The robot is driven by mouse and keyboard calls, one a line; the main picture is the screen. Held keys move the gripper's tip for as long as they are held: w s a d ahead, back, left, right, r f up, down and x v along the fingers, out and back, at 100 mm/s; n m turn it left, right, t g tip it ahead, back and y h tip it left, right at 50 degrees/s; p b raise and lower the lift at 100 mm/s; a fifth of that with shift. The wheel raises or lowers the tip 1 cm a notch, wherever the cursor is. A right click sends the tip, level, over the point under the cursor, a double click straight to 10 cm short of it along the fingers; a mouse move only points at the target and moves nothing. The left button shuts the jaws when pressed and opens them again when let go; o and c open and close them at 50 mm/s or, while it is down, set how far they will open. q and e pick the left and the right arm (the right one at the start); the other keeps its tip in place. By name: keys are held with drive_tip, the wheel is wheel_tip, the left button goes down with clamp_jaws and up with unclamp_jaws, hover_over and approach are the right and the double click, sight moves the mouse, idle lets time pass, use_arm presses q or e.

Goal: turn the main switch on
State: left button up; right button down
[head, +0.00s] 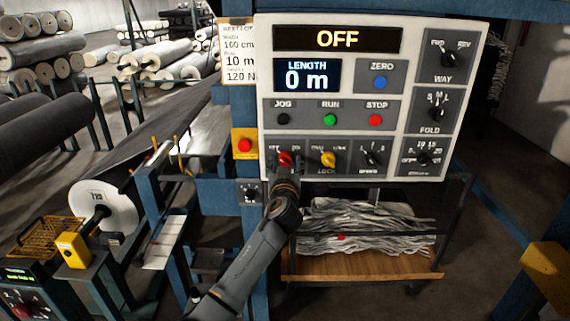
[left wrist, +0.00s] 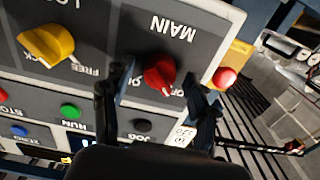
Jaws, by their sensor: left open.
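The main switch is a red rotary knob (head: 285,158) at the lower left of the white control panel (head: 398,60). In the left wrist view the red knob (left wrist: 160,75) sits under the upside-down label MAIN. My left gripper (left wrist: 158,90) is open, with one finger on each side of the knob; I cannot tell if they touch it. In the head view my left gripper (head: 285,175) is at the panel's lower edge and partly covers the knob. The panel's top display (head: 338,39) reads OFF. My right gripper is not in view.
The yellow LOCK knob (head: 328,159) is just right of the main switch. A red button on a yellow box (head: 244,145) is to its left. JOG, RUN and STOP buttons are above. A cart (head: 365,262) with grey strips stands below the panel.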

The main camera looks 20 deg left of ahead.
use_arm(q)
drive_tip(key=c, duration=1.2)
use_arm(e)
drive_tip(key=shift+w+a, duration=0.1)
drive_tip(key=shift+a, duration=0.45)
